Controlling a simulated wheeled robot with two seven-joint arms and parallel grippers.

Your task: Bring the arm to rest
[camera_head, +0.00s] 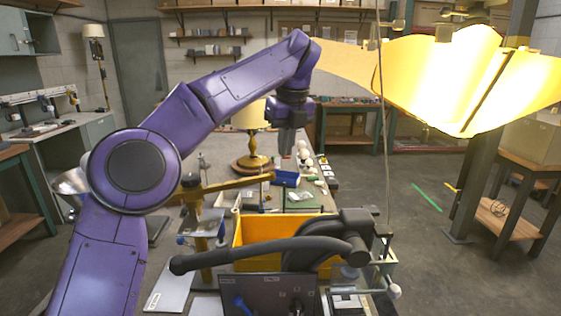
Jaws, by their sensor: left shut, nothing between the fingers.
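My left arm is purple and reaches in from the left, bent up and over the workbench (325,205). My left gripper (286,153) hangs from its end, pointing down, shut and empty. It is in the air in front of and to the right of a table lamp with a cream shade (247,116) and a round wooden base (249,163). The gripper covers part of that lamp's right side; I cannot tell whether they touch. My right gripper is not in view.
A large glowing yellow shade (430,75) fills the upper right, with a thin cord hanging near it. A yellow bin (262,227), a blue box (286,178) and a dark curved arm-like part (265,252) crowd the bench. Open floor (420,240) lies to the right.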

